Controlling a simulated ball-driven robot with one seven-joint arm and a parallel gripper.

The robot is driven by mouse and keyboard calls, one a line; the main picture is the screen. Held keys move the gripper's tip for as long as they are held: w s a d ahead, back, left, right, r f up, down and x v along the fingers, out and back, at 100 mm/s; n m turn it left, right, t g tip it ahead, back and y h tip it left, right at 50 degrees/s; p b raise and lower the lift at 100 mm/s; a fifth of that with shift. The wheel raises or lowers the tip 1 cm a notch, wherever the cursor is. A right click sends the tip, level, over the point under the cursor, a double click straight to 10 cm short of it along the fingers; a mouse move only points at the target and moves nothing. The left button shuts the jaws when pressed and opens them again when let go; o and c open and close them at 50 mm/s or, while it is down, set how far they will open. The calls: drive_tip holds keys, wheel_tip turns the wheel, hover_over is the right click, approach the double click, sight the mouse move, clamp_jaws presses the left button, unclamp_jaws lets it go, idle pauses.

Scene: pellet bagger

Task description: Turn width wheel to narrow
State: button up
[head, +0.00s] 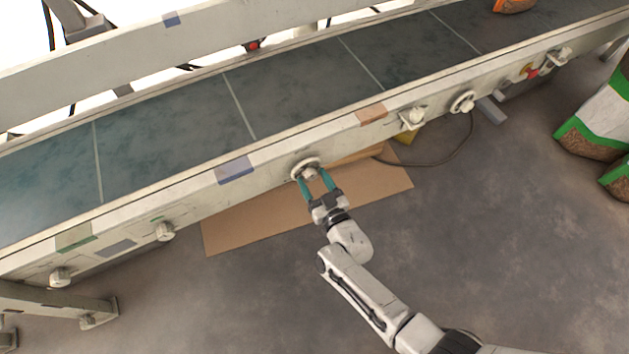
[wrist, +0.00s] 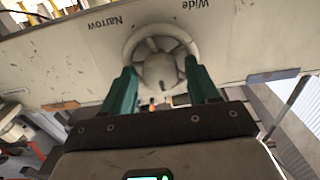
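The width wheel (head: 305,165) is a pale spoked wheel with a round hub on the near side of the conveyor. In the wrist view the wheel (wrist: 160,68) is close ahead, with the words Narrow (wrist: 104,24) and Wide (wrist: 193,4) upside down on the panel above it. My gripper (head: 314,177) is at the wheel, its two teal fingers spread apart. In the wrist view the fingers of my gripper (wrist: 159,72) stand at either side of the hub, overlapping the rim. A gap shows between them and the hub; contact with the rim cannot be told.
The conveyor belt (head: 300,85) runs across the view. Other knobs (head: 165,231) and a second round wheel (head: 462,102) sit along its side. A flat cardboard sheet (head: 250,224) lies on the floor below. Pellet bags (head: 597,125) stand at the right.

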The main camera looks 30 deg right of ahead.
drive_tip(key=c, duration=0.8)
drive_tip(key=shift+c, duration=0.2)
